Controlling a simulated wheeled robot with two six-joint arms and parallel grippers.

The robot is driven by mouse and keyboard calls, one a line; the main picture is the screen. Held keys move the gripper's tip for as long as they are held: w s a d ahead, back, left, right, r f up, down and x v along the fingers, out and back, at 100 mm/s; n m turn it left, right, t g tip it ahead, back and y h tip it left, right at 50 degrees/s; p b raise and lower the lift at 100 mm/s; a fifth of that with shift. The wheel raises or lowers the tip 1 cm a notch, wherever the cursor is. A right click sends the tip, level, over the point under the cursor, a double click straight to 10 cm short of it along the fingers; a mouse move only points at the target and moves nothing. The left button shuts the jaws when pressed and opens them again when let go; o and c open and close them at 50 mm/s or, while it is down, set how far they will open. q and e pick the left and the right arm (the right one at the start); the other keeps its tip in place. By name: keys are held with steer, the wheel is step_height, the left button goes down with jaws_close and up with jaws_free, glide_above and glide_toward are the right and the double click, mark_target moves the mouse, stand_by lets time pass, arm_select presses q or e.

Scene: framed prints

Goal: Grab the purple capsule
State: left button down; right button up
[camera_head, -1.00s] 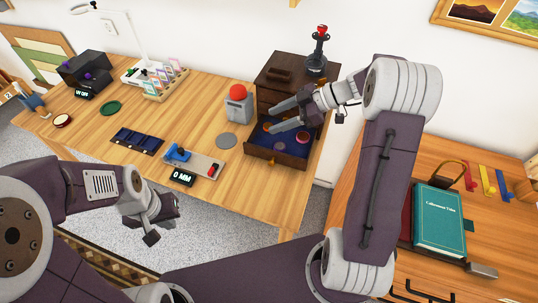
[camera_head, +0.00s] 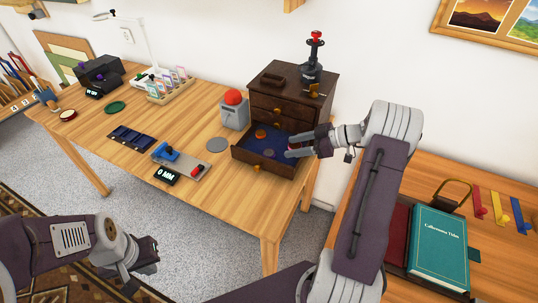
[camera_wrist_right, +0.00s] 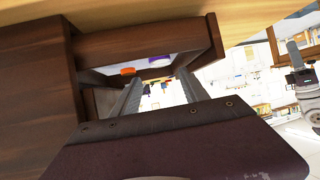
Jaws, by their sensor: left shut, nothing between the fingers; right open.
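The open drawer (camera_head: 262,163) of a dark wooden cabinet has a blue lining and holds small round items. An orange item (camera_head: 260,134) lies towards its back; it also shows in the right wrist view (camera_wrist_right: 128,71). A dull purplish item (camera_head: 268,153) lies nearer the front, too small to identify surely as the capsule. The right wrist view shows a purple patch (camera_wrist_right: 160,60) beyond the fingers. My right gripper (camera_head: 291,147) is open at the drawer's right side, with a small red item partly hidden by its fingers. My left gripper (camera_head: 153,263) is shut and empty, low left, away from the table.
The cabinet (camera_head: 296,92) carries a joystick (camera_head: 314,60). A grey box with a red button (camera_head: 233,108), a grey disc (camera_head: 217,144) and a slider device (camera_head: 182,162) stand left of the drawer. Books (camera_head: 438,245) lie on the right table.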

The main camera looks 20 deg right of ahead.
mark_target(271, 151)
steer(key=x, duration=0.3)
steer(key=shift+w+a+f, duration=0.1)
steer(key=shift+w+a, duration=0.1)
steer(key=x, duration=0.5)
steer(key=shift+f, duration=0.15)
steer(key=shift+s, duration=0.1)
steer(key=c, duration=1.1)
steer(key=r, duration=0.4)
steer(key=shift+s+a+r, duration=0.15)
steer(key=shift+s+r, duration=0.1)
steer(key=shift+r, duration=0.1)
steer(key=s+a+r, duration=0.1)
steer(key=s+r, duration=0.1)
steer(key=s, duration=0.1)
steer(key=s+a+r, duration=0.2)
steer(key=s, duration=0.1)
steer(key=s+a+r, duration=0.2)
steer(key=s, duration=0.1)
steer(key=shift+s+a+r, duration=0.15)
steer(key=shift+s+a, duration=0.1)
steer(key=shift+s, duration=0.1)
